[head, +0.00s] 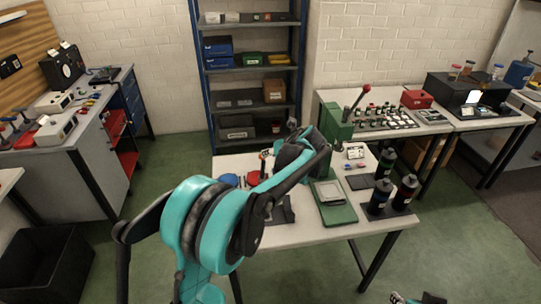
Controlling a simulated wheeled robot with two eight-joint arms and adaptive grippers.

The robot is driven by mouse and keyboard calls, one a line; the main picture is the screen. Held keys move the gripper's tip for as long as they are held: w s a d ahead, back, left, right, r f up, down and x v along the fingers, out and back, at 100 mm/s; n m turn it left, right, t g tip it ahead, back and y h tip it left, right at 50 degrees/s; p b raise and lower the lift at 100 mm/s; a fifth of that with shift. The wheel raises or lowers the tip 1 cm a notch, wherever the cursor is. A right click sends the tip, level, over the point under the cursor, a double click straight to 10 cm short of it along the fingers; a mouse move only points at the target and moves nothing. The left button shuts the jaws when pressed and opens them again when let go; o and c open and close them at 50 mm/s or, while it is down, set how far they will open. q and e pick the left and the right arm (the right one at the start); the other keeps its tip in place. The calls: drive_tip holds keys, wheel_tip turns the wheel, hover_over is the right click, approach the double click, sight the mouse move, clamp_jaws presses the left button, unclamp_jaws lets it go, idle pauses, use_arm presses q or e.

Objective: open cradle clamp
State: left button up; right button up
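A dark flat-based fixture (284,214) on the middle table is partly covered by my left arm. I cannot tell for sure whether it is the cradle clamp, or whether a clamp on it is open or shut. My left arm reaches from the bottom over the table, and its dark end part, with the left gripper (290,146), is above the table's back half.
The middle table (374,225) also holds a green device with a grey plate (331,193), dark canisters (380,196) at the right, a dark pad (360,182) and a red round item (255,178). A green press with a red-tipped lever (336,124) stands behind. Shelves are at the back.

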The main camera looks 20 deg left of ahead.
use_arm(q)
drive_tip(key=s+t+b, duration=0.1)
drive_tip(key=s+d+f+b, duration=0.1)
drive_tip(key=s, duration=0.1)
drive_tip(key=s+d+t+b, duration=0.1)
drive_tip(key=s, duration=0.1)
drive_tip(key=shift+s+d+f+t, duration=0.1)
drive_tip(key=shift+s+f+t, duration=0.15)
drive_tip(key=shift+f+t, duration=0.1)
clamp_jaws()
drive_tip(key=s+d+f+m+t+h+b, duration=0.1)
drive_tip(key=s+d+f+t+b, duration=0.2)
drive_tip(key=s, duration=0.6)
drive_tip(key=w+a+b, duration=0.3)
drive_tip(key=w+a, duration=0.4)
drive_tip(key=w, duration=0.4)
drive_tip(key=shift+w+f+b, duration=0.25)
drive_tip(key=shift+f+b, duration=0.05)
drive_tip(key=shift+f, duration=0.1)
drive_tip(key=shift+r+t, duration=0.1)
drive_tip(key=shift+t, duration=0.15)
